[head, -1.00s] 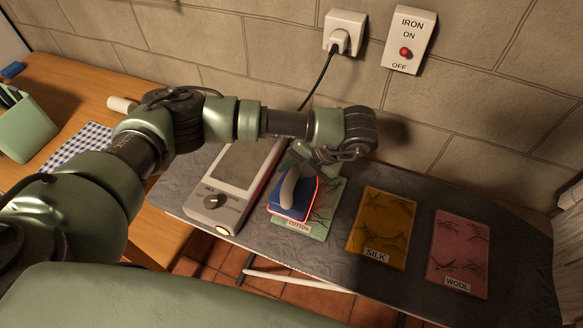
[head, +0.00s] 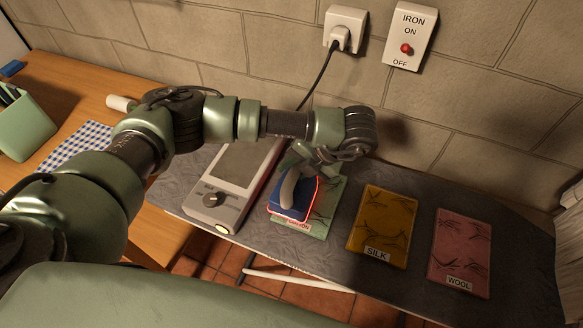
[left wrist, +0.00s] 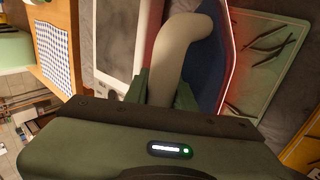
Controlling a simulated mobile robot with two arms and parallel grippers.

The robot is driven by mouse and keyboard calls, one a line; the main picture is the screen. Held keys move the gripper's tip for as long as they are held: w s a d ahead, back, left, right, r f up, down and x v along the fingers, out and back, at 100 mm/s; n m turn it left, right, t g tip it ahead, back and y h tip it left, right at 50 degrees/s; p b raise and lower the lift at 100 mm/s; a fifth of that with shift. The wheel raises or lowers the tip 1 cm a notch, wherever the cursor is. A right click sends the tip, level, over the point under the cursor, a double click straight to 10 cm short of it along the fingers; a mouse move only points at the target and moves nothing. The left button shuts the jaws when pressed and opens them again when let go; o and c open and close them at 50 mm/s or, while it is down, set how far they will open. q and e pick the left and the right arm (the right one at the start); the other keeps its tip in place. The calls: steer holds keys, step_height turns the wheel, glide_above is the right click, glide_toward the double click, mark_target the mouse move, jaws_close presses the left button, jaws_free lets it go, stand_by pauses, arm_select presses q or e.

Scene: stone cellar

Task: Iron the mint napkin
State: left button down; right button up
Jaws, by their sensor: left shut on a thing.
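The mint napkin (head: 326,207) lies creased on the grey ironing board (head: 330,270), with a red-lettered COTTON label at its front edge. The blue iron (head: 288,207), with a red rim and pale handle, rests over its left part and partly covers the label. My left gripper (head: 302,160) is shut on the iron's handle from above. In the left wrist view the fingers (left wrist: 162,92) hug the handle (left wrist: 178,55), and creases show on the napkin (left wrist: 265,55) beside the iron. My right gripper is not in view.
Yellow SILK (head: 382,225) and pink WOOL (head: 460,250) cloths lie right. A wall switch (head: 407,40) has a red knob; its setting is unclear. A cord runs from the socket (head: 345,30). A checked cloth (head: 75,147) lies left.

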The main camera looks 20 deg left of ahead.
arm_select(q)
steer(key=shift+f+b, duration=0.35)
steer(key=shift+b, duration=0.05)
steer(key=shift+s+f, duration=0.1)
stand_by(1.2)
steer(key=shift+r+p, duration=1.95)
steer(key=shift+r, duration=1.25)
steer(key=shift+w, duration=0.2)
